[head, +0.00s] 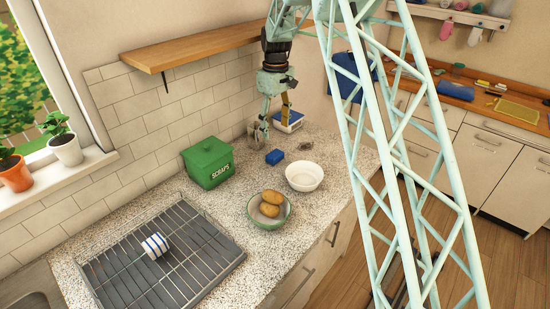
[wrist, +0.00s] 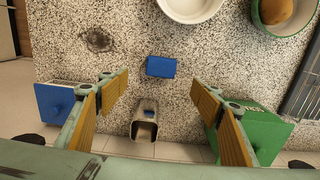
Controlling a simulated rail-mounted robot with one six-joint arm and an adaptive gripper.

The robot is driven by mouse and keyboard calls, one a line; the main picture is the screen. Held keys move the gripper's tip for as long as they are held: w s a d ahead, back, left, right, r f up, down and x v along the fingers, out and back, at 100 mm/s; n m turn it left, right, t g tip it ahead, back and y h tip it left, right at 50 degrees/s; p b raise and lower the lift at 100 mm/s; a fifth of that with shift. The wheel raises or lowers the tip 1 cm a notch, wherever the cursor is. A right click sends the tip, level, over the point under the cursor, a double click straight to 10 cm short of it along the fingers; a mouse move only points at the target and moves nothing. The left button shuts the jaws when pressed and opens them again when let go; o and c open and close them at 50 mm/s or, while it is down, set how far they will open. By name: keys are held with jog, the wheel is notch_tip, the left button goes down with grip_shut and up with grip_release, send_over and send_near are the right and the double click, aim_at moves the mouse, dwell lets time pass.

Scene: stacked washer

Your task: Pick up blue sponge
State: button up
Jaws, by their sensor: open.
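The blue sponge (head: 275,157) is a small block lying flat on the speckled countertop, between the green scraps bin and the white bowl. In the wrist view the sponge (wrist: 161,67) shows clear and whole, near the line between the fingertips. My gripper (head: 276,120) hangs above the counter, a little behind the sponge in the head view, pointing down. In the wrist view my gripper (wrist: 163,78) has its two orange-padded fingers spread wide, with nothing between them. It is not touching the sponge.
A green scraps bin (head: 208,162), white bowl (head: 304,175) and green bowl (head: 254,216) with potatoes surround the area. A metal holder (wrist: 145,118), blue-and-white box (wrist: 55,102) and dark scrubber (wrist: 98,40) lie nearby. A wooden shelf (head: 195,46) is on the wall.

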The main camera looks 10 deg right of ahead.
aim_at(275, 154)
jog(key=shift+f, duration=0.15)
jog(key=shift+f, duration=4.2)
jog(key=shift+f, duration=0.1)
jog(key=shift+a+f, duration=0.1)
jog(key=shift+f, duration=2.35)
jog(key=c, duration=0.8)
